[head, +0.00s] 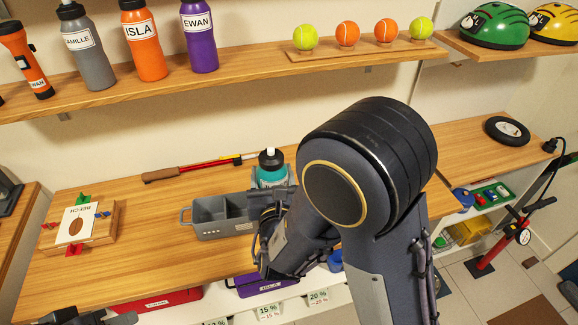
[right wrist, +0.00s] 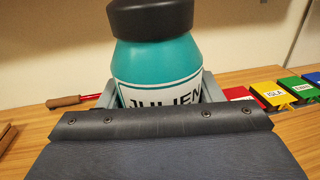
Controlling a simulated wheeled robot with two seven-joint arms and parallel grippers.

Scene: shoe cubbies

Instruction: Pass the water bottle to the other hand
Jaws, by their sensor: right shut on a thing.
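The water bottle (head: 271,176) is teal with a black cap and a white label; the right wrist view shows "JULIEN" on the teal bottle (right wrist: 155,70). It stands upright at the right end of a grey divided caddy (head: 215,226) on the wooden bench. Grey caddy walls show behind it in the wrist view; its base is hidden. My right gripper (head: 272,190) is shut on the bottle, with its wrist and arm covering much of that area. Part of my left gripper (head: 92,317) shows at the bottom left edge, away from the bottle; its jaws are cut off.
A shelf above holds named bottles (head: 143,45) and balls (head: 347,34). A red-and-wood tool (head: 190,168) lies behind the caddy. A wooden board with a BEECH card (head: 75,226) lies left. Bench between board and caddy is clear. Bins sit below the front edge.

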